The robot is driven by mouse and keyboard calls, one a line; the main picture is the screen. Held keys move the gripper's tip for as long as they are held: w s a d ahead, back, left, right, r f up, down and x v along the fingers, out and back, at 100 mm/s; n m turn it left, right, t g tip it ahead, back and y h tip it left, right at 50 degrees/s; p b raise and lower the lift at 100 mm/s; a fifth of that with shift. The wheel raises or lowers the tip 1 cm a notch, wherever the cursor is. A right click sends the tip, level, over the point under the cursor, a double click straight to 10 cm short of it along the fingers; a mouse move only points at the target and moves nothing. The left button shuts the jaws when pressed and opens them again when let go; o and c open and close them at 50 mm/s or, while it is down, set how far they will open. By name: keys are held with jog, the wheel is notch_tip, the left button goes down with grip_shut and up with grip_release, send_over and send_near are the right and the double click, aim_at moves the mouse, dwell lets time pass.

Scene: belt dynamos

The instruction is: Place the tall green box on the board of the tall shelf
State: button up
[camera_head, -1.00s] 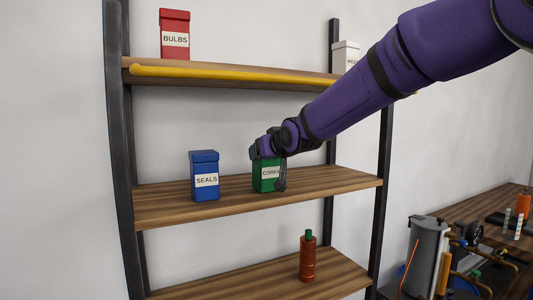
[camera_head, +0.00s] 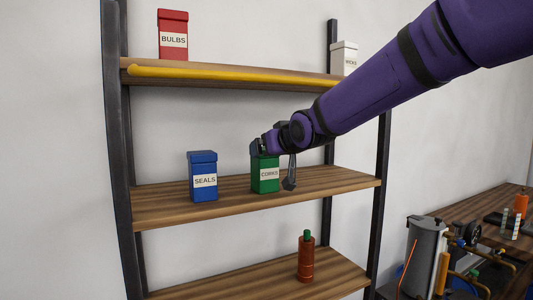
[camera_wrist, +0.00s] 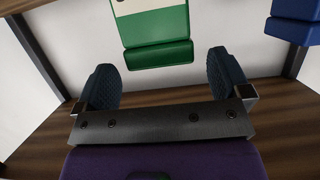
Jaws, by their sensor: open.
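The tall green box (camera_head: 265,175), labelled CORKS, stands upright on the middle board (camera_head: 323,182) of the tall shelf. It also shows in the wrist view (camera_wrist: 155,35), just beyond the fingertips and between their lines. My gripper (camera_wrist: 160,68) is open and empty, with a finger on each side and a clear gap to the box. In the head view my gripper (camera_head: 272,155) is at the upper right of the green box, and one finger hangs beside its right side.
A blue SEALS box (camera_head: 203,178) stands left of the green box. A red BULBS box (camera_head: 173,36) and a white box (camera_head: 345,58) are on the top board, which has a yellow front bar (camera_head: 230,73). A red-brown bottle (camera_head: 306,258) stands on the lower board.

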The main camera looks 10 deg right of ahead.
jog(key=v, duration=0.7)
jog(key=shift+s+r, duration=0.1)
jog(key=shift+s, duration=0.05)
jog(key=s+d+f+m+g+h, duration=0.1)
jog(key=s+d+f+g+h, duration=0.1)
jog(key=s+d, duration=0.35)
jog(key=s+d+f+m+g+h, duration=0.1)
jog(key=s+d+f, duration=0.2)
jog(key=s+d, duration=0.3)
jog(key=s+d+f+g, duration=0.2)
jog(key=s+f, duration=0.2)
jog(key=s, duration=0.5)
jog(key=s+d+f+m+g+h, duration=0.1)
jog(key=s+d+f+g, duration=0.1)
jog(key=s, duration=0.8)
notch_tip(320, 180, down, 2)
jog(key=shift+s+d+f+m+g, duration=0.2)
jog(key=shift+s+m+g, duration=0.1)
jog(key=shift+g, duration=0.3)
